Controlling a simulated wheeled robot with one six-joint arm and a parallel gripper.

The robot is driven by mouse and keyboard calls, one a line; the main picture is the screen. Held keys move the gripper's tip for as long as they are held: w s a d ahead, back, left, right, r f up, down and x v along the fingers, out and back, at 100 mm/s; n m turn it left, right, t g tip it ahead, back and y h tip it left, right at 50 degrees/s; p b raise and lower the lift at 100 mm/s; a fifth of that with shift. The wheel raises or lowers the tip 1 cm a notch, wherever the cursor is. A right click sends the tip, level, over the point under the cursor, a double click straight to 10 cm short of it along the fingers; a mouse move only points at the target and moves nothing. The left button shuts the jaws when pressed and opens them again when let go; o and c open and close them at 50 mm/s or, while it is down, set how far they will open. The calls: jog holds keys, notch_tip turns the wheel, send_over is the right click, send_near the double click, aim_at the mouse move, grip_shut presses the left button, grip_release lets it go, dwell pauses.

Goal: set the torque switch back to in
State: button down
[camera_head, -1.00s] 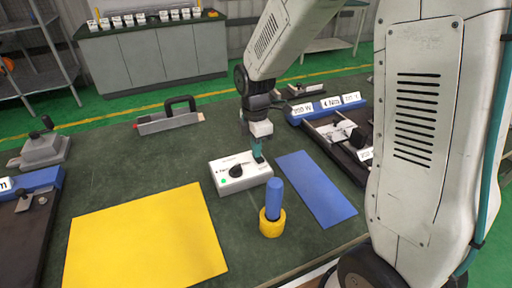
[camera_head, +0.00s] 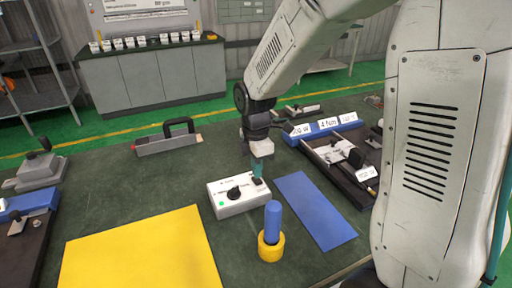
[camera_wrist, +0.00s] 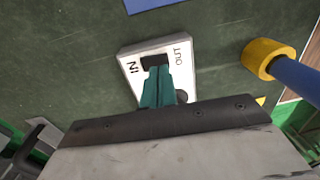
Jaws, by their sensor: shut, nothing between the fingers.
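My gripper (camera_wrist: 155,70) has teal fingers that are shut and empty. Their tips are right at the black switch and partly cover it; I cannot tell whether they touch it or which way it is set. In the head view my gripper (camera_head: 258,175) is over the box's right end.
A blue mat (camera_head: 315,210) lies to the right and a yellow mat (camera_head: 145,255) to the left. A black-handled tool (camera_head: 168,143) and a fixture (camera_head: 345,160) stand farther back.

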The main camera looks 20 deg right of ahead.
aim_at(257, 180)
notch_tip(257, 180, up, 12)
jog(key=shift+w+r, duration=0.2)
jog(key=shift+w, duration=0.1)
dwell(0.4)
jog(key=s+d+r+m+t, duration=0.1)
jog(key=s+m, duration=0.8)
jog(key=s, duration=0.3)
jog(key=s+d+r+m+t, duration=0.1)
jog(key=s+d+m, duration=0.1)
jog(key=s+m, duration=0.7)
jog(key=s, duration=0.3)
jog(key=shift+d+r, duration=0.2)
jog(key=shift+r, duration=0.2)
